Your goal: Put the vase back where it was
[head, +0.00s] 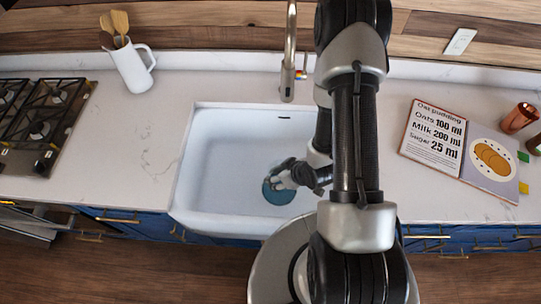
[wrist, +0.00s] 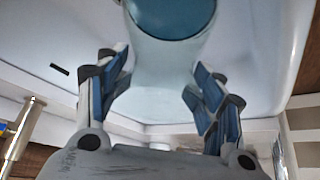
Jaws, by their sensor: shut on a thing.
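My gripper (head: 284,181) is over the white sink (head: 222,213), at the right part of its basin. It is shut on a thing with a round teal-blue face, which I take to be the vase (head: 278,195). In the wrist view, the vase (wrist: 165,90) shows a pale, smooth body between the two blue-padded fingers of my gripper (wrist: 160,70), with a dark blue oval face at the top edge. The gripper and arm hide part of the vase in the head view. I cannot tell whether it touches the sink.
A steel faucet (head: 289,60) rises behind the sink. A white jug (head: 131,66) with wooden utensils and a gas hob (head: 42,125) are on the left. An open recipe book (head: 460,150) and copper cups (head: 518,118) are on the right. Counter beside the sink is clear.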

